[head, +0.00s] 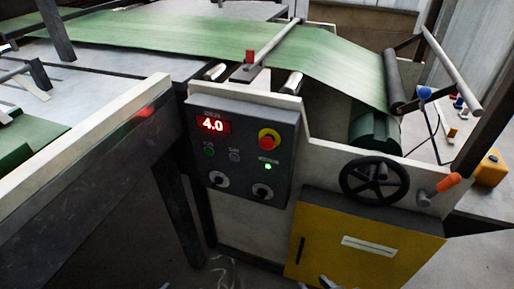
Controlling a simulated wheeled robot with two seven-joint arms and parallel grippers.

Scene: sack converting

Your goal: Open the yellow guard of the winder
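The yellow guard (402,262) is a flat yellow door on the front of the winder, at the lower right of the head view. It looks closed, flush below a dark top edge. A dark upright handle (300,251) is near its left edge and a white label strip (368,246) is on its face. Small grey tips of my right gripper (318,284) show at the bottom edge, in front of the guard's lower left part. Most of that gripper is cut off, and I see nothing held. My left gripper is not clearly in view.
A control box (241,150) with a red 4.0 display, red button and lit green lamp is left of the guard. A black handwheel (375,181) and orange-gripped lever (447,182) stick out above it. Green web (215,38) runs over rollers behind.

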